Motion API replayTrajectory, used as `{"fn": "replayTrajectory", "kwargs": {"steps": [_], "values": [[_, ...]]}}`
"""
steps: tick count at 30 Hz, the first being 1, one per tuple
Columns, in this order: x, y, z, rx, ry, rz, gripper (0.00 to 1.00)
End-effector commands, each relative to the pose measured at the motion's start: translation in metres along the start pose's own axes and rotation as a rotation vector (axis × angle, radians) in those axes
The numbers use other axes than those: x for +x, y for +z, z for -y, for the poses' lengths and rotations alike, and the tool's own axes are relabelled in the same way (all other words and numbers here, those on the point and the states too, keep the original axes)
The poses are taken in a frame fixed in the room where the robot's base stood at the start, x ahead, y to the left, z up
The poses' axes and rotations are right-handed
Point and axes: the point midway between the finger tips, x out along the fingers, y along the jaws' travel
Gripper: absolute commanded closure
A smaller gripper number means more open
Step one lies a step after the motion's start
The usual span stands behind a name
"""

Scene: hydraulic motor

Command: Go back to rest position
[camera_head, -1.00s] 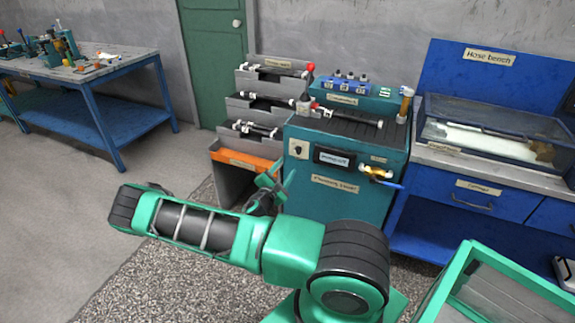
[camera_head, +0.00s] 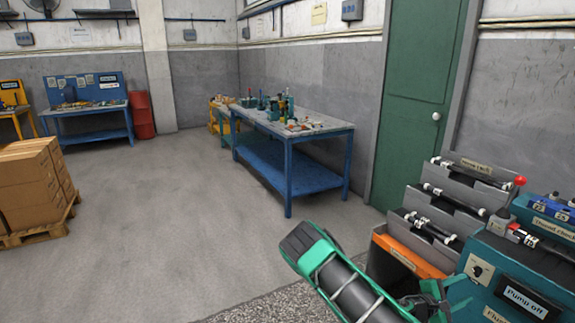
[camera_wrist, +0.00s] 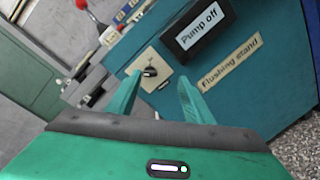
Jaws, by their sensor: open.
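My gripper (camera_wrist: 158,98) is open and empty in the wrist view. Its two green fingers stand apart, pointing at the teal flushing stand (camera_wrist: 225,90). A black knob on a cream plate (camera_wrist: 151,68) shows beyond the fingers, and I see no contact with it. In the head view my green and black arm reaches in from the bottom, and the gripper end (camera_head: 440,298) is partly hidden beside the stand (camera_head: 470,300). The stand's dark display (camera_head: 525,297) reads "Pump off".
Grey stepped racks with cylinders (camera_head: 455,200) and an orange-fronted bin (camera_head: 405,257) stand beside the flushing stand. A blue workbench (camera_head: 290,165) is against the wall by a green door (camera_head: 420,110). Boxes on a pallet (camera_head: 35,190) stand at left. The middle floor is clear.

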Motion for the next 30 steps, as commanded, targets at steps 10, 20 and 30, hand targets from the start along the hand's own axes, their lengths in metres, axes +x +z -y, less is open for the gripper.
{"fn": "replayTrajectory", "kwargs": {"steps": [10,20,30], "values": [[-0.011,0.070,0.011,0.304,-0.352,0.145,0.53],[-0.044,0.121,0.020,0.549,-0.671,0.243,0.53],[-0.093,0.166,0.014,0.767,-0.977,0.295,0.53]]}}
